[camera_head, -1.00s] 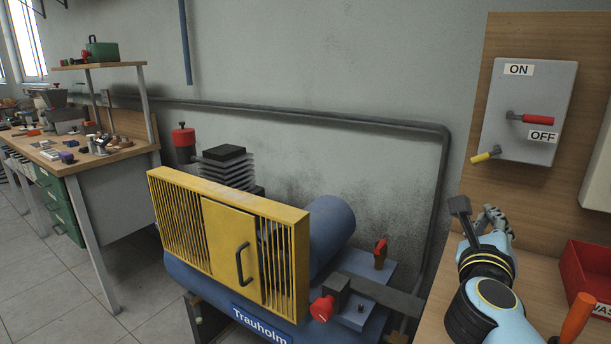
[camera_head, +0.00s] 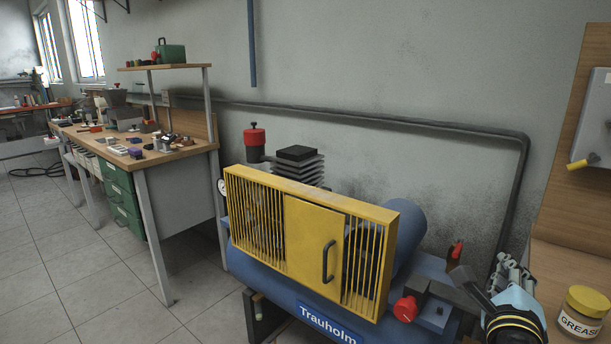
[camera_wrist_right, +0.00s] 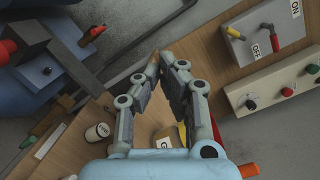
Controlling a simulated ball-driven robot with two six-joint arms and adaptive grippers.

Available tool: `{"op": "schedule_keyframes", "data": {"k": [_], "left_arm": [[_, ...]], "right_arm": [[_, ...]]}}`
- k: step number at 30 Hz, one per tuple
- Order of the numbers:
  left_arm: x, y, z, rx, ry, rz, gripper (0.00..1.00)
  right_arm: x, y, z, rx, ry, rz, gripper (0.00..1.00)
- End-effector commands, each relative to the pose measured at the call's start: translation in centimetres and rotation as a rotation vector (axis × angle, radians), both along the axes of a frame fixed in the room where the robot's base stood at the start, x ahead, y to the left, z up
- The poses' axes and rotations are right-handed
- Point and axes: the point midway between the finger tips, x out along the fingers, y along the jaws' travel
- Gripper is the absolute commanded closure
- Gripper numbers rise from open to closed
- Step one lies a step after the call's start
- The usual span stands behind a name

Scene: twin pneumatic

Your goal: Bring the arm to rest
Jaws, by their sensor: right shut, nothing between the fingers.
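My right arm shows at the lower right of the head view, with its light-blue wrist and black and yellow bands. Its gripper (camera_head: 512,272) is over the near wooden bench's left edge, beside the compressor. In the right wrist view, the gripper (camera_wrist_right: 168,62) has its two fingertips together with nothing between them. My left gripper is in neither view.
A blue compressor (camera_head: 272,283) with a yellow guard (camera_head: 313,238) stands left of my right arm. A grease jar (camera_head: 583,312) is on the bench. A grey switch box (camera_wrist_right: 262,38) and a button box (camera_wrist_right: 272,92) are near the fingers.

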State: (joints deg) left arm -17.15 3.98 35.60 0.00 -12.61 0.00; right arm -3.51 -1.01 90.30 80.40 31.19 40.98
Motion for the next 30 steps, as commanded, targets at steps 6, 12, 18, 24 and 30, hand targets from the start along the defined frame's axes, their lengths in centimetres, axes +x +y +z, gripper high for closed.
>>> {"op": "schedule_keyframes", "data": {"k": [6,12,18,24,30], "left_arm": [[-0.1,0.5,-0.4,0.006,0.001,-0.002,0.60],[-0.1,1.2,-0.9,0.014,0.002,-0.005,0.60],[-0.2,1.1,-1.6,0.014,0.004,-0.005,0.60],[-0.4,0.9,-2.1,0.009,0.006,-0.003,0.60],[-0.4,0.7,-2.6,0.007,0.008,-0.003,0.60]], "right_arm": [[-1.3,1.9,-7.4,-0.266,0.233,0.132,1.00],[-4.9,4.2,-17.3,-0.576,0.518,0.337,1.00],[-14.1,6.3,-30.8,-0.952,0.887,0.693,1.00],[-27.3,6.7,-41.5,-1.254,1.186,1.115,1.00],[-40.8,5.4,-47.4,-1.461,1.379,1.546,1.00]]}}
